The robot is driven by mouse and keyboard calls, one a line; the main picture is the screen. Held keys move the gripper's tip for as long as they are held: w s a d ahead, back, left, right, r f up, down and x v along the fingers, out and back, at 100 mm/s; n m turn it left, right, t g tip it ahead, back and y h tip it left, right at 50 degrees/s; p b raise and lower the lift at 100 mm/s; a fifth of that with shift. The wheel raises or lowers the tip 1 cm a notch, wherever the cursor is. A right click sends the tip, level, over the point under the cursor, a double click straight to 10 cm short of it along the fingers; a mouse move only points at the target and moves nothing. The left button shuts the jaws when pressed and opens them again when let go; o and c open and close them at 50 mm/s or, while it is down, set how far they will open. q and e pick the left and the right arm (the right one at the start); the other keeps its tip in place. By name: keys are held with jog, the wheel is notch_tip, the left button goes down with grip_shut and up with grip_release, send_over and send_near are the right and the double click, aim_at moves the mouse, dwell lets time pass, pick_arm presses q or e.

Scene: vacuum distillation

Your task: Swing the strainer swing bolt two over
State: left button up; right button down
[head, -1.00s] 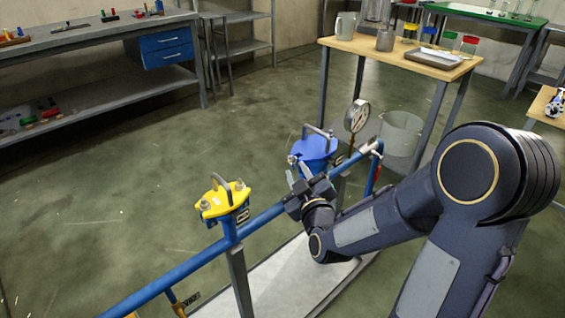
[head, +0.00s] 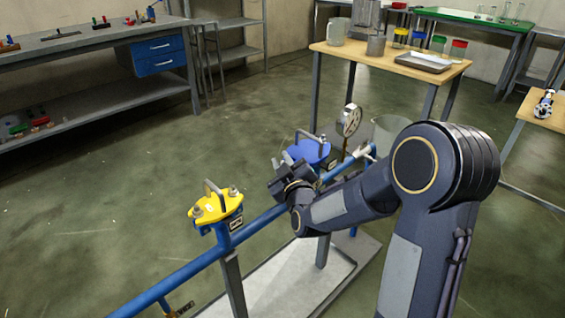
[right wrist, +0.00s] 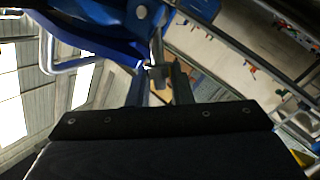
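The blue strainer (head: 312,152) with a grey lid handle stands on the blue pipe in the middle of the head view. My right gripper (head: 281,160) is at its left edge, fingers pointing up and apart. In the right wrist view, the blue strainer body (right wrist: 95,35) fills the upper left. A small grey metal piece, perhaps the swing bolt's end (right wrist: 157,77), shows between the two open fingers (right wrist: 159,88); I cannot tell whether they touch it. The gripper hides this spot in the head view. A yellow strainer (head: 220,208) stands nearer on the pipe. My left gripper is out of view.
The blue pipe (head: 185,272) runs diagonally over a pale base plate (head: 290,285). A round gauge (head: 350,120) and a clear container (head: 392,132) are behind the blue strainer. A wooden table (head: 375,56) with jars is at the back. Floor to the left is clear.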

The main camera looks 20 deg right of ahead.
aim_at(293, 153)
jog(key=shift+r, duration=0.1)
jog(key=shift+w+d+r+m+g, duration=0.15)
jog(key=shift+d+r+m+g, duration=0.2)
jog(key=shift+m, duration=0.25)
jog(key=shift+w+d+m+g+y, duration=0.15)
jog(key=shift+d+m+g+y, duration=0.35)
jog(key=shift+m, duration=0.4)
jog(key=shift+w+d+r+m+g+y+b, duration=0.1)
jog(key=shift+w+d+m+g+y+b, duration=0.15)
jog(key=shift+d+m, duration=0.3)
jog(key=shift+w+d+m+g+y+b, duration=0.1)
jog(key=shift+d+m+g+y+b, duration=0.2)
jog(key=shift+m, duration=0.45)
jog(key=c, duration=1.6)
grip_release()
jog(key=shift+c, duration=0.2)
jog(key=shift+s, duration=0.1)
